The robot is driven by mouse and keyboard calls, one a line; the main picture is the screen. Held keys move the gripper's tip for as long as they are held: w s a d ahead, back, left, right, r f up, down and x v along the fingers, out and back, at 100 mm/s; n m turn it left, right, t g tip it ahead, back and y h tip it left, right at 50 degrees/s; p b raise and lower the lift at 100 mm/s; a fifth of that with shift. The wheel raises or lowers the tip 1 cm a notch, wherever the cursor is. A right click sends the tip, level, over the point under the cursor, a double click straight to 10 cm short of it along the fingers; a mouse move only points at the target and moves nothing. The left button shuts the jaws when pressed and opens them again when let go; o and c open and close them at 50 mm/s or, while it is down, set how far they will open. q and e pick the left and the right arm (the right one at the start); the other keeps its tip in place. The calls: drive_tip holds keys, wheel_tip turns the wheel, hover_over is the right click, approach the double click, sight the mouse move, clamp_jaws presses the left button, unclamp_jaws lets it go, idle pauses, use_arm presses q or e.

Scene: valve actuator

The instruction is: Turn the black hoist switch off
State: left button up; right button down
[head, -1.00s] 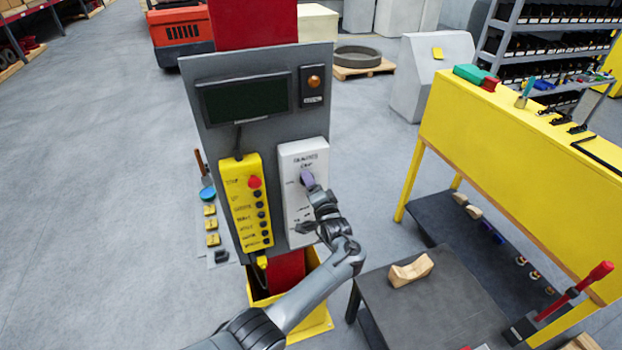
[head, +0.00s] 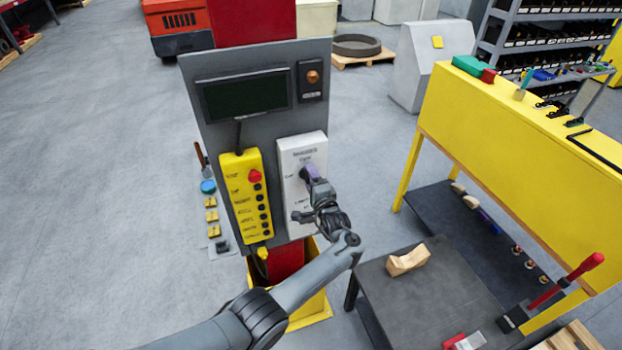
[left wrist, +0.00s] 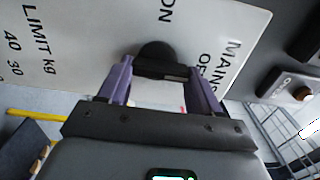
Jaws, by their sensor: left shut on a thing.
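The white switch plate (head: 303,150) is on the right side of the grey upright panel. In the left wrist view the plate (left wrist: 75,40) shows the letters "MAIN", "ON" and "LIMIT kg". The black hoist switch (left wrist: 157,56) is a dark rounded knob on this plate. My left gripper (left wrist: 163,76) has its purple fingers on either side of the knob's handle and is shut on it. In the head view my left gripper (head: 309,175) covers the knob, so its exact angle is hard to tell. My right gripper is not in view.
A yellow push-button pendant (head: 245,200) with a red button hangs left of the plate. A dark screen (head: 245,97) and an orange lamp (head: 313,77) are above. A dark low table (head: 430,300) and a yellow bench (head: 510,140) stand to the right.

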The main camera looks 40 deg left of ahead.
use_arm(q)
drive_tip(key=o, duration=1.1)
drive_tip(key=shift+c, duration=0.2)
drive_tip(key=shift+d, duration=0.1)
drive_tip(key=v, duration=1)
drive_tip(key=shift+s+d, duration=0.25)
drive_tip(key=shift+d, duration=0.05)
